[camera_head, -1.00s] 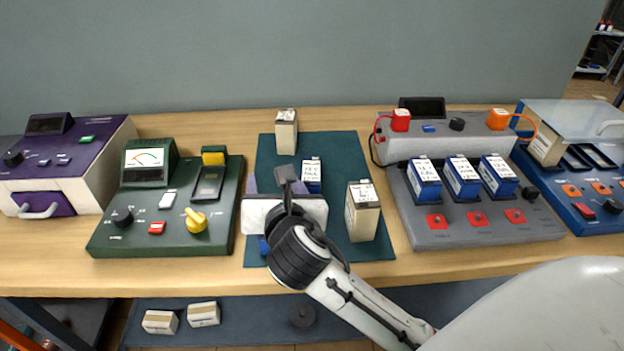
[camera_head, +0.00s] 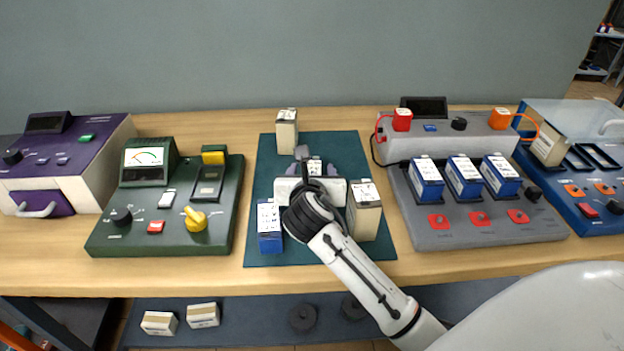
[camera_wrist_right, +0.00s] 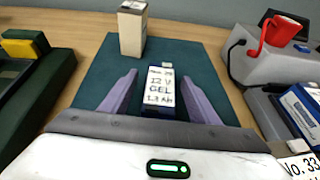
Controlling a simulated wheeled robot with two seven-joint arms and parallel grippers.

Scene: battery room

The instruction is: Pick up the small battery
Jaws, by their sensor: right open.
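The small battery with a white top label reading 12 V GEL 1.3 Ah stands on the dark green mat (camera_head: 345,150). In the head view the battery (camera_head: 314,165) is mostly hidden behind my right gripper (camera_head: 309,176). In the right wrist view the battery (camera_wrist_right: 160,88) lies between the two purple fingers of the open right gripper (camera_wrist_right: 159,80). The fingers are spread on either side, with a gap of mat beside each. Whether they are level with its body I cannot tell. My left gripper is not in view.
A blue battery (camera_head: 269,236) stands front left on the mat. A beige battery (camera_head: 363,218) stands close right of my gripper and another (camera_head: 287,132) at the back. The green tester (camera_head: 137,230) is left; the grey charger (camera_head: 430,190) with several blue batteries is right.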

